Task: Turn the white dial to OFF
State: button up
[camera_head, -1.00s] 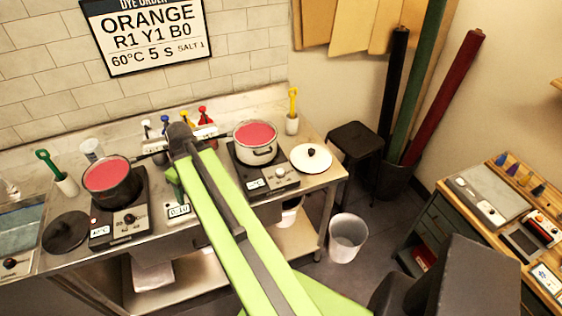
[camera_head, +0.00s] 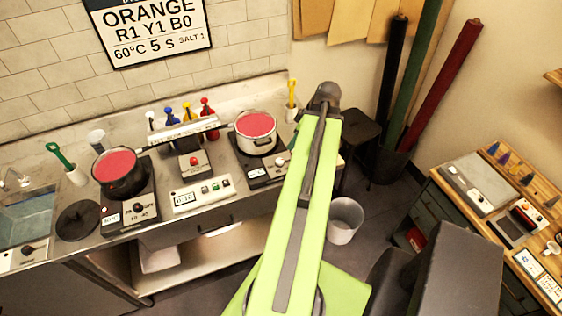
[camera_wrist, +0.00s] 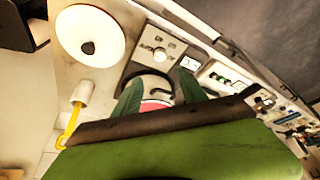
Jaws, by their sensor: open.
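The white dial (camera_head: 280,161) is on the front of the right hot plate (camera_head: 258,172), just left of my arm in the head view. A white pot (camera_head: 243,143) of red liquid stands on that plate. In the wrist view my gripper (camera_wrist: 161,83) has its two green fingers apart with nothing held, over the pot and short of the dial.
A white lid (camera_wrist: 82,50) lies beside the plate in the wrist view. A cup with a yellow tool (camera_head: 291,112) stands at the back. Left are a timer box (camera_head: 200,192), bottles, and a second hot plate (camera_head: 140,212) with a dark pot (camera_head: 121,183). A bin (camera_head: 345,222) is on the floor.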

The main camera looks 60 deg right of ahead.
aim_at(280, 160)
jog(key=b+x, duration=1.2)
jog(key=x, duration=0.3)
jog(key=shift+s, duration=0.15)
grip_shut()
